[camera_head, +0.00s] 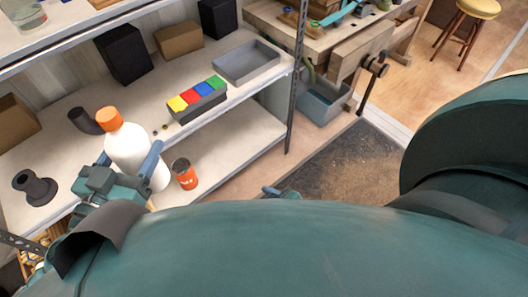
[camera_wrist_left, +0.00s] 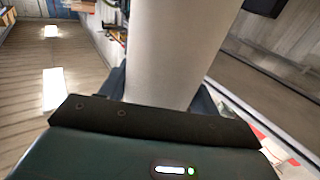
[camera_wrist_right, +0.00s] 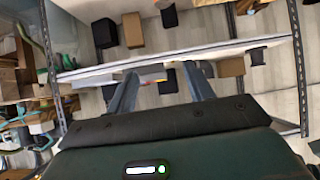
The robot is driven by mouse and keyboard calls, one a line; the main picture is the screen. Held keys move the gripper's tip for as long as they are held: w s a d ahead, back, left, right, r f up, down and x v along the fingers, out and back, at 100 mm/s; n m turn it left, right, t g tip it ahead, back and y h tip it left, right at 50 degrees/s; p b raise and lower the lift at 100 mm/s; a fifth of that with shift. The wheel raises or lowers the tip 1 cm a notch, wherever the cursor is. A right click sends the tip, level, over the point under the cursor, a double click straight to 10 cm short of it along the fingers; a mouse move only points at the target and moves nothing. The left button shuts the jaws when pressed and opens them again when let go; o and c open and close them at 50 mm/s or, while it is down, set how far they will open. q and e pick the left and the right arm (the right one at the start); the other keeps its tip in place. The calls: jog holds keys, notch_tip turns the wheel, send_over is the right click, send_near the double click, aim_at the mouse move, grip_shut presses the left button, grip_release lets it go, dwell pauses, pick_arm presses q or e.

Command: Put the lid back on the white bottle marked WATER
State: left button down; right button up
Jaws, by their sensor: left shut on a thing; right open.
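The white bottle (camera_head: 133,150) has an orange lid (camera_head: 109,118) on its neck, and it tilts in the head view. No WATER marking is visible on the side facing me. My left gripper (camera_head: 132,163) is shut on the bottle's body. In the left wrist view the bottle (camera_wrist_left: 172,55) fills the space between the fingers as a pale cylinder. My right gripper (camera_wrist_right: 162,82) is open and empty in the right wrist view, facing the shelving. In the head view it is mostly hidden behind my arm; a blue fingertip (camera_head: 271,191) shows.
An orange can (camera_head: 184,173) stands close right of the bottle. A dark spool-like part (camera_head: 36,188) is at the left. A grey tray with coloured blocks (camera_head: 197,102), an empty grey bin (camera_head: 246,62) and several boxes (camera_head: 124,53) occupy the shelf. A shelf post (camera_head: 296,75) stands at right.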

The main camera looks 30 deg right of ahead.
jog(key=s, duration=0.1)
jog(key=s+d+f+g, duration=0.1)
jog(key=shift+s+f+m, duration=0.1)
jog(key=shift+s+m, duration=0.2)
pick_arm(q)
jog(key=s+a+n+t+y, duration=0.2)
jog(key=a+n+t+y, duration=0.2)
jog(key=a+n+y, duration=0.4)
jog(key=a+f+y, duration=0.1)
jog(key=a+y, duration=0.2)
jog(key=a, duration=0.3)
jog(key=shift+s+a+y, duration=0.2)
jog(key=shift+a+y, duration=0.05)
jog(key=shift+y, duration=0.05)
pick_arm(e)
jog(key=shift+a, duration=0.1)
jog(key=shift+c, duration=0.2)
